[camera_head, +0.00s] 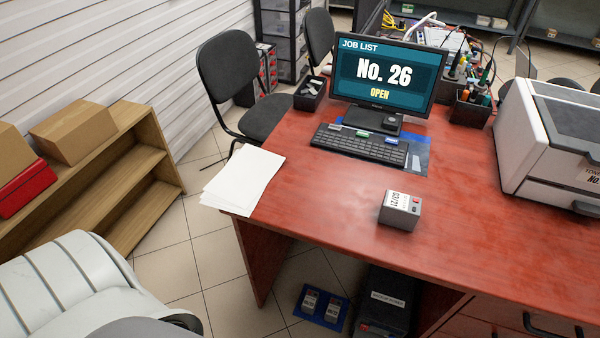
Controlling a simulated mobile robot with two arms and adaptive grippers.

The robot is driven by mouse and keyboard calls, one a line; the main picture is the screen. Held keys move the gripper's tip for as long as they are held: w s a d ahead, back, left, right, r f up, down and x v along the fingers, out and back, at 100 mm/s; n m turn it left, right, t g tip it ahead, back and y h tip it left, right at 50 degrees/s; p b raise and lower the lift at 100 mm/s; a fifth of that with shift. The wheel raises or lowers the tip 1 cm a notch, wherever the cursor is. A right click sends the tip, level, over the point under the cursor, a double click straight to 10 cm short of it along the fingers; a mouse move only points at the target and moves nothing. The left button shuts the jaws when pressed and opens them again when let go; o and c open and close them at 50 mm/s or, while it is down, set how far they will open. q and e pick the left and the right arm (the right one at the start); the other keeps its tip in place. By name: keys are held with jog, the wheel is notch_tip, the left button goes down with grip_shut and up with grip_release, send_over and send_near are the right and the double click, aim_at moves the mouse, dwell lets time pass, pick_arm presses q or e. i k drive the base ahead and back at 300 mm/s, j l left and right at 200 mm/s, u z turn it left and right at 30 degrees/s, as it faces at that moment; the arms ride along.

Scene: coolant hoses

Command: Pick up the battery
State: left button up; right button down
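A small grey box-shaped battery (400,210) with a white printed label on top and a small red mark stands on the red desk (320,185), near its front edge. Neither of my grippers shows in the head view, and nothing touches the battery on the desk.
White papers (245,178) lie at the desk's left corner. A keyboard (360,146) and monitor (388,85) reading "No. 26 OPEN" stand behind the battery. A white printer (550,150) is at right. The desk around the battery is clear. A dark case (388,300) stands underneath.

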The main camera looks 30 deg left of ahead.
aim_at(311, 298)
jog(key=k+l+u, duration=0.2)
jog(key=u, duration=0.25)
jog(key=k+u, duration=0.3)
jog(key=u, duration=0.15)
